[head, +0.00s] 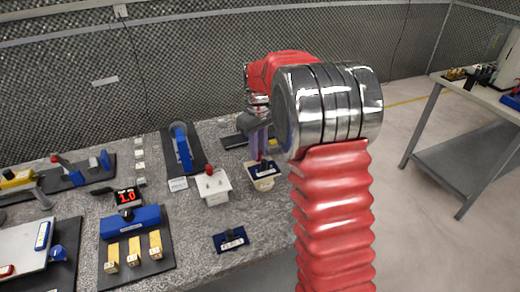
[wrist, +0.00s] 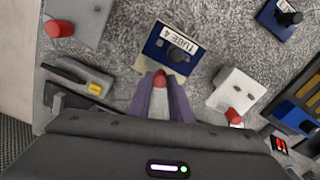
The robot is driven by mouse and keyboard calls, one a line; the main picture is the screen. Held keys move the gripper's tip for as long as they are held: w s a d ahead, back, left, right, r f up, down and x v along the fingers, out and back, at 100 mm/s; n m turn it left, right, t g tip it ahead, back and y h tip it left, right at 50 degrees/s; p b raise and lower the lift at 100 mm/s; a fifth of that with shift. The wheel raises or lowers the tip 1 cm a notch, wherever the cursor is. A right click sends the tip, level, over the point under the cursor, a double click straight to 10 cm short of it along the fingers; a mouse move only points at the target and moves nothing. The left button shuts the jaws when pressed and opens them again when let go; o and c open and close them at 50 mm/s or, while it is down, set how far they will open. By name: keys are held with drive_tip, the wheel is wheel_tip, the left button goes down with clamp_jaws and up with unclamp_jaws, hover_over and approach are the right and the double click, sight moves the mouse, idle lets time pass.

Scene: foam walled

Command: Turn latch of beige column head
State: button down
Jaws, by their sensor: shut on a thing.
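The beige column head (head: 264,183) stands on the grey bench below my gripper, with a dark blue plate on top. In the wrist view the beige column head (wrist: 142,65) shows at the top centre, its blue plate (wrist: 172,48) labelled "TUBE 4". A red latch (wrist: 160,79) sits at its near edge, between the purple fingertips of my gripper (wrist: 160,84). My gripper (head: 259,156) points down at the head and is shut on the latch. The fingers hide most of the latch.
A white block with a red knob (head: 213,187) stands close to the left. A blue labelled plate (head: 231,240) lies nearer the front edge. A blue rack with yellow blocks (head: 131,222) and a blue-handled clamp (head: 182,148) are further left. The bench ends at the right.

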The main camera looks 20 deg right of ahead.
drive_tip(key=m, duration=0.6)
drive_tip(key=shift+w+m, duration=0.1)
drive_tip(key=shift+m, duration=0.2)
drive_tip(key=m, duration=0.6)
drive_tip(key=shift+r, duration=0.1)
drive_tip(key=shift+m, duration=0.3)
drive_tip(key=c, duration=1.6)
unclamp_jaws()
